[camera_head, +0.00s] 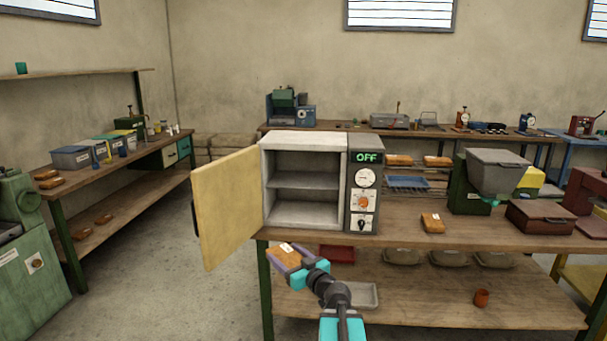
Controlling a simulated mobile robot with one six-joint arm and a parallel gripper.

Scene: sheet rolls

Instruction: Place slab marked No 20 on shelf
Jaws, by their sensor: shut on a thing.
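My gripper (290,257) is shut on an orange-brown slab (284,254) with a small white label too small to read. It holds the slab in the air in front of the bench, below the open oven. The oven (301,144) is a grey-white box with two empty levels split by an inner shelf (304,180). Its pale yellow door (228,205) stands wide open to the left, and its display reads OFF. Similar slabs lie on a rack (408,182) right of the oven, and one slab (433,222) lies on the bench. I cannot read their markings.
The bench (405,236) has a grey hopper machine (497,171) and a dark red box (541,216) at right. A left table (110,170) holds slabs and bins. The floor (165,285) between is clear.

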